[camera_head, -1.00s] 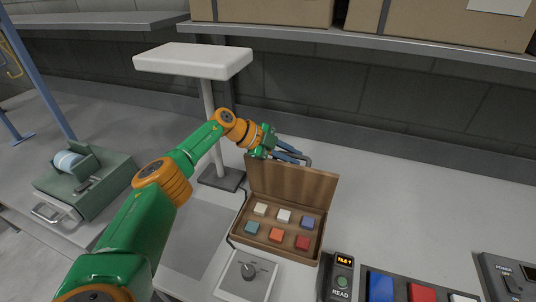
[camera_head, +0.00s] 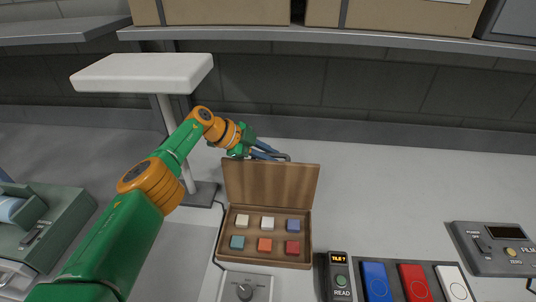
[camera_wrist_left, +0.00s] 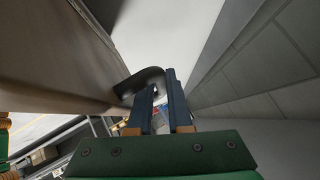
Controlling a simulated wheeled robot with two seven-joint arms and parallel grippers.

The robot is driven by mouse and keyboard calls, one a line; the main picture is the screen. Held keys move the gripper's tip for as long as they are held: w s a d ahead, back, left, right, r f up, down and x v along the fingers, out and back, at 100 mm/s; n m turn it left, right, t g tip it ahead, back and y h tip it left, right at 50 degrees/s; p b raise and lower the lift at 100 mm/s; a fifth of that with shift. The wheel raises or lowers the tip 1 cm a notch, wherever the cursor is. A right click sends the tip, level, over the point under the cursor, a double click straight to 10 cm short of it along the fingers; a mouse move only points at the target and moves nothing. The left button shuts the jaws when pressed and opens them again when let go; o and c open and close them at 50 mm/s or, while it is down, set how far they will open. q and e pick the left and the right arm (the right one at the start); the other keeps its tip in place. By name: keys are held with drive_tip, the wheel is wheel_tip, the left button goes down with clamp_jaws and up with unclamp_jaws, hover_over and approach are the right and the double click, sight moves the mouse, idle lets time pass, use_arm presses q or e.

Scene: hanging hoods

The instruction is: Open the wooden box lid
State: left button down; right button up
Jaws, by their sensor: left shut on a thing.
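The wooden box (camera_head: 229,256) sits open on the worktop, with several coloured blocks in its tray. Its brown lid (camera_head: 270,186) stands raised at the rear edge, close to upright. A dark loop handle (camera_head: 287,157) shows at the lid's top edge, and in the left wrist view the handle (camera_wrist_left: 136,82) crosses between my fingers. My left gripper (camera_head: 268,152) is behind the top of the lid, shut on this handle; its fingers (camera_wrist_left: 162,108) show blue in the wrist view. My right gripper is in neither view.
A white platform on a post (camera_head: 145,72) stands left of the box, near my left arm. A knob panel (camera_head: 245,288), a READ device (camera_head: 339,277) and coloured pads (camera_head: 416,283) lie in front. Worktop right of the box is clear.

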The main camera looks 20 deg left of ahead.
use_arm(q)
drive_tip(key=shift+f, duration=0.1)
drive_tip(key=c, duration=1.1)
unclamp_jaws()
drive_tip(key=shift+a+r+p, duration=0.15)
drive_tip(key=shift+r+p, duration=0.2)
drive_tip(key=shift+p, duration=0.1)
drive_tip(key=shift+p+v, duration=1.05)
drive_tip(key=shift+p, duration=0.15)
drive_tip(key=b+v, duration=0.1)
drive_tip(key=v, duration=0.2)
drive_tip(key=shift+s+a+f, duration=0.1)
drive_tip(key=shift+s+a, duration=0.1)
drive_tip(key=shift+s+a+r, duration=0.2)
drive_tip(key=shift+a+r, duration=0.05)
drive_tip(key=shift+r, duration=0.1)
